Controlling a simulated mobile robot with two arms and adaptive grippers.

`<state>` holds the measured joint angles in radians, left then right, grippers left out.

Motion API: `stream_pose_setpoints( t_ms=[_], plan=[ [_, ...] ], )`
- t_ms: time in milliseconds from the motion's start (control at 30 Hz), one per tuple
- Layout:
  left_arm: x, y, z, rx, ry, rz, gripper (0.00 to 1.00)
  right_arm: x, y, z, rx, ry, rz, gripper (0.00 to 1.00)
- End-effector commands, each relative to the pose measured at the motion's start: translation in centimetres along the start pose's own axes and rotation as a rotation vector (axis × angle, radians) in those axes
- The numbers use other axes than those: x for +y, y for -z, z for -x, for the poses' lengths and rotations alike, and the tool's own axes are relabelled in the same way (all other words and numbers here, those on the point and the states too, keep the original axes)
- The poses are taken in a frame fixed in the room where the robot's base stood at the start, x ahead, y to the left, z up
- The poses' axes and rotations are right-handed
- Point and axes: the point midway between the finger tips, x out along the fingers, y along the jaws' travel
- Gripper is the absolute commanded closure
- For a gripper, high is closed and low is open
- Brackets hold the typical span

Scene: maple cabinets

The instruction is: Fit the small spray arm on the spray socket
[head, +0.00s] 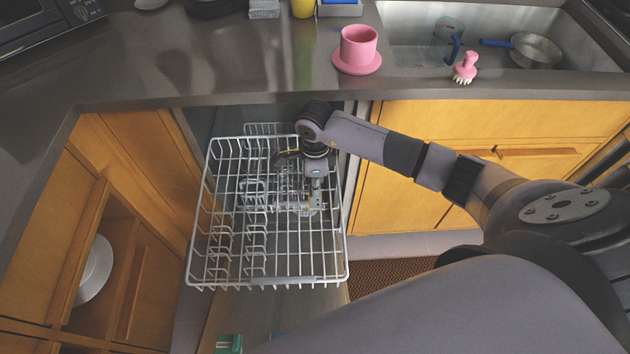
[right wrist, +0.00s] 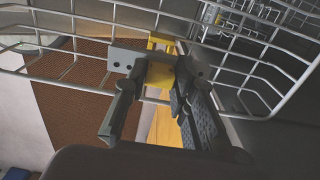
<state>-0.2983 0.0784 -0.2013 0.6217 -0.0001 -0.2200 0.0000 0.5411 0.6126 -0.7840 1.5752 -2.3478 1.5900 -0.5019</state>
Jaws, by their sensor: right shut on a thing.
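My right gripper (head: 315,197) reaches down among the wires of the white dish rack (head: 265,282). In the right wrist view, my right gripper (right wrist: 156,80) is shut on a grey bar with small dark holes and a yellow middle part, which looks like the small spray arm (right wrist: 122,60). The yellow part (right wrist: 160,74) sits between the fingers. Rack wires pass close to the spray arm, and I cannot tell whether they touch. In the head view the spray arm is mostly hidden by gripper and wires. I cannot make out the spray socket. My left gripper is not in view.
The rack is pulled out between maple cabinets. Above it, the grey counter (head: 230,65) holds a pink cup on a saucer (head: 358,48) and a pink brush (head: 466,68). A pan (head: 535,50) lies in the sink. A brown mat (head: 390,278) covers the floor.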

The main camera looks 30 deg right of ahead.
Motion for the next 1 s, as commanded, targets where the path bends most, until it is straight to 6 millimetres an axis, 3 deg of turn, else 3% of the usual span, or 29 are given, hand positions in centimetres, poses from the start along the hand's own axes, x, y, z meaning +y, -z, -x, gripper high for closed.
stream_pose_setpoints(
  t_ms=[1000],
  plan=[
    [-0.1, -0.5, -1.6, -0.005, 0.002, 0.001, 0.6, 0.0, 0.0, -1.9, 0.001, 0.0, 0.0, 1.0]
  ],
)
